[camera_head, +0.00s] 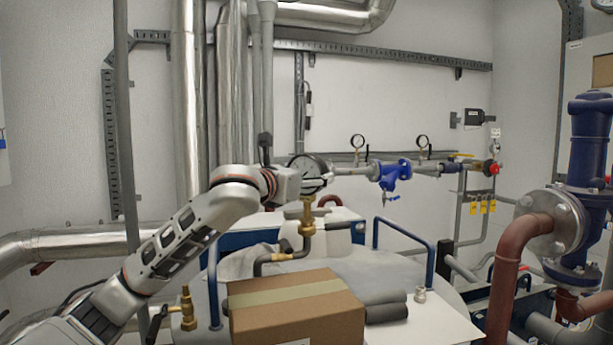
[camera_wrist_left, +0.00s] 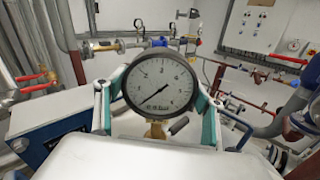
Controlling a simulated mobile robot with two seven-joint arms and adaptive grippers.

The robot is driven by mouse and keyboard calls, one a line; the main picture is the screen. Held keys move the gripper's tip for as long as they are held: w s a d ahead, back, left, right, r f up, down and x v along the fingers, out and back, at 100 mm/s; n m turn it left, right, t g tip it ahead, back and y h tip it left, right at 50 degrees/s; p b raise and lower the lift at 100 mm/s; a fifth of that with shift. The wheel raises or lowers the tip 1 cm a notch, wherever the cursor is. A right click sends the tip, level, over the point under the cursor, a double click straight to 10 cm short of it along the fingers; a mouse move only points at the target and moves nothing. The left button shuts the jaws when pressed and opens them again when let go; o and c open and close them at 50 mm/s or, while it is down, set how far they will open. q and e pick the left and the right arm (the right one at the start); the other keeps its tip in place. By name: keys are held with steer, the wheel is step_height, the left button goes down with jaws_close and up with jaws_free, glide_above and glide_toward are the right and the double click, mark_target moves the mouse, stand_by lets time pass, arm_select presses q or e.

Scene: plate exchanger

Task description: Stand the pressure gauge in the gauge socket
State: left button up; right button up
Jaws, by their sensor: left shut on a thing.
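My left gripper (camera_head: 316,184) is shut on the pressure gauge (camera_head: 305,168), a round black-rimmed dial held upright above the tank top. In the left wrist view, the white dial of the gauge (camera_wrist_left: 160,85) sits between the teal-sided fingers of the left gripper (camera_wrist_left: 157,112). Below the dial in the head view is a brass fitting (camera_head: 307,218), in line with a dark bent pipe (camera_head: 283,262). I cannot tell whether the gauge's stem touches this fitting, or surely which part is the gauge socket. My right gripper is not in view.
A blue rail (camera_head: 405,240) rises at the right. Another brass fitting (camera_head: 188,308) stands at lower left. A wall pipe with a blue valve (camera_head: 394,174) runs behind.

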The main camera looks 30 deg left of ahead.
arm_select(q)
steer(key=shift+f, duration=0.4)
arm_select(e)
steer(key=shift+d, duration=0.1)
arm_select(q)
steer(key=o, duration=1.6)
steer(key=shift+o, duration=0.3)
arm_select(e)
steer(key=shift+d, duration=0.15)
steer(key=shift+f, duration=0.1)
arm_select(q)
steer(key=shift+s+r, duration=0.2)
steer(key=shift+r, duration=0.2)
steer(key=s+d+b, duration=0.1)
steer(key=s, duration=1)
steer(key=shift+s, duration=0.35)
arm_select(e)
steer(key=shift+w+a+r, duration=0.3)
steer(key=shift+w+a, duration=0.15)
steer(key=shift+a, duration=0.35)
